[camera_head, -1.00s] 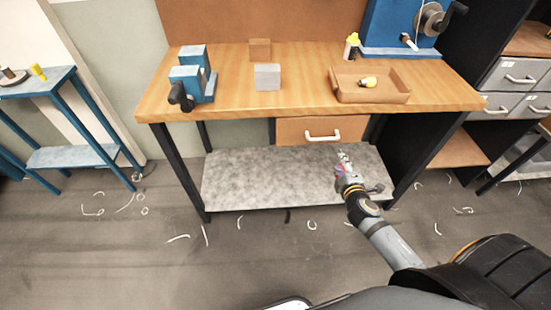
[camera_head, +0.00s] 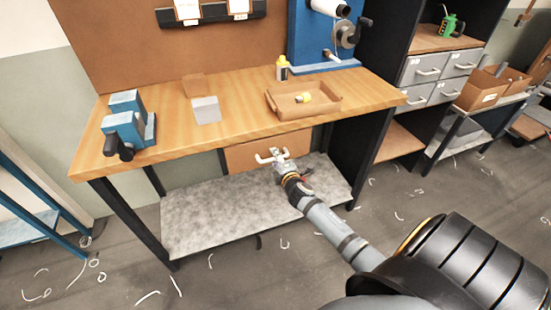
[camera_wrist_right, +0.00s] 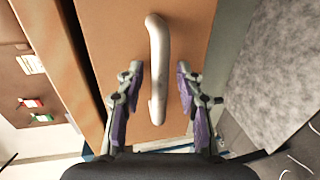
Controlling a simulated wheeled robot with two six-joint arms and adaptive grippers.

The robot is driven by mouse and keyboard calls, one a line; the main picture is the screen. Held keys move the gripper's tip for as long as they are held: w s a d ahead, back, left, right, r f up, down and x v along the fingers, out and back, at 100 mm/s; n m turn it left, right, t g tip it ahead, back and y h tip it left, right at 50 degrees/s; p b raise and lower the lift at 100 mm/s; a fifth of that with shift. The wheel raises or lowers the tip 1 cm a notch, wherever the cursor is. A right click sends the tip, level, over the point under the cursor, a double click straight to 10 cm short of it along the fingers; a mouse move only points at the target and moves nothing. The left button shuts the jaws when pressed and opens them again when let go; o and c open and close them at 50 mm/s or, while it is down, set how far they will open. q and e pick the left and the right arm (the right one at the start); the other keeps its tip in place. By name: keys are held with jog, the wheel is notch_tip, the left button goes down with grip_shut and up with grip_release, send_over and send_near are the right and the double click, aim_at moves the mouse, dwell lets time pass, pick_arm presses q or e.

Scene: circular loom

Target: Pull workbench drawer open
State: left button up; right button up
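The workbench drawer (camera_head: 242,157) has a plain brown front and sits under the wooden top, looking shut. Its white bar handle (camera_head: 264,157) is partly covered by my right gripper (camera_head: 278,157) in the head view. In the right wrist view, the handle (camera_wrist_right: 158,60) runs lengthwise between the two spread fingers of my right gripper (camera_wrist_right: 158,80). There is a visible gap on each side, so the fingers are open around the handle and not closed on it. The drawer front (camera_wrist_right: 190,30) fills the middle of that view. My left gripper is not in view.
A grey lower shelf (camera_head: 205,215) lies below the drawer. Grey drawers (camera_head: 425,70) stand at right. White scraps litter the floor.

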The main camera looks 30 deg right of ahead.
jog(key=shift+c, duration=0.3)
grip_shut()
dwell(0.3)
